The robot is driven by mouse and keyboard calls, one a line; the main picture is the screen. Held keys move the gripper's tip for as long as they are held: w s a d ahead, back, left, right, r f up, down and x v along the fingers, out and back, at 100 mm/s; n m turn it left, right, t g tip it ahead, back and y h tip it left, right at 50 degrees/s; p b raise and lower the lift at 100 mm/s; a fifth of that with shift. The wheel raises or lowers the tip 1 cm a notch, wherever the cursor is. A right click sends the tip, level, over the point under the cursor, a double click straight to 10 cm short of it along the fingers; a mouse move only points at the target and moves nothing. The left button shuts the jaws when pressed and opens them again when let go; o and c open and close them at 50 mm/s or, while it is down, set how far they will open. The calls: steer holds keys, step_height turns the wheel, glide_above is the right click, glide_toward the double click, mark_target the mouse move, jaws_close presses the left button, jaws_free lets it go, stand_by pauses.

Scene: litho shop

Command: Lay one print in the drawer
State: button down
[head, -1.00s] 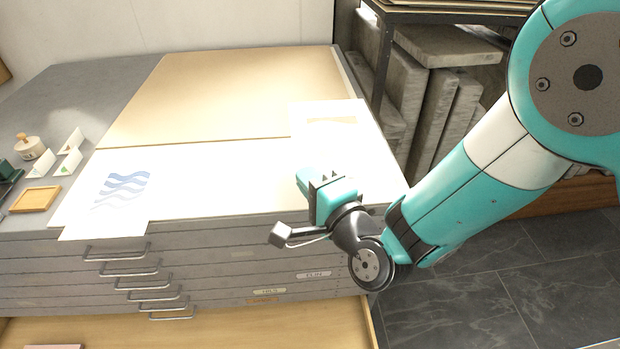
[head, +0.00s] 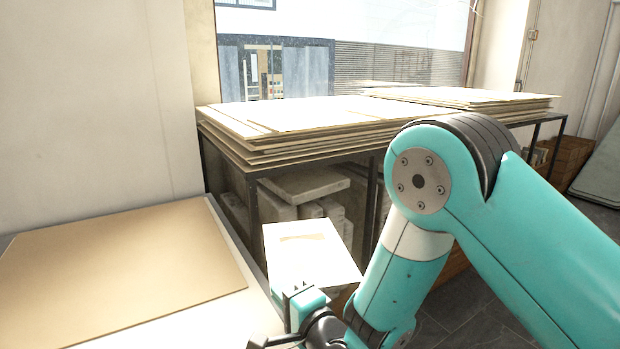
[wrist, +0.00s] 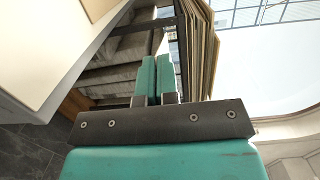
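My gripper (head: 302,292) is shut, at the lower middle of the head view. A pale print with a tan shape (head: 305,262) reaches out from its fingertips, clear of the cabinet's right edge, and appears pinched by its near edge. In the wrist view the teal fingers (wrist: 156,78) are nearly together; the print is at most edge-on there and hard to make out. The plan-chest top (head: 215,325) is at lower left in the head view. The drawer is out of view now.
A tan board (head: 120,270) lies on the chest top. A dark-framed rack holds a stack of boards (head: 290,125) under the window, with grey stone slabs (head: 305,185) below it, behind the print. Dark floor (head: 475,320) shows at lower right.

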steer(key=w+d+m+t+h, duration=0.1)
steer(key=w+d+m+h, duration=0.2)
steer(key=d, duration=0.8)
steer(key=w+d+m+t+h, duration=0.2)
steer(key=d+h, duration=0.2)
steer(key=d, duration=0.7)
steer(key=w+d+m+t+h, duration=0.1)
steer(key=w+d+m+h, duration=0.2)
steer(key=d, duration=0.9)
steer(key=s+f+h, duration=0.1)
steer(key=s+f, duration=0.5)
steer(key=f, duration=0.6)
steer(key=shift+d+f, duration=0.35)
steer(key=shift+d, duration=0.1)
steer(key=shift+s, duration=0.1)
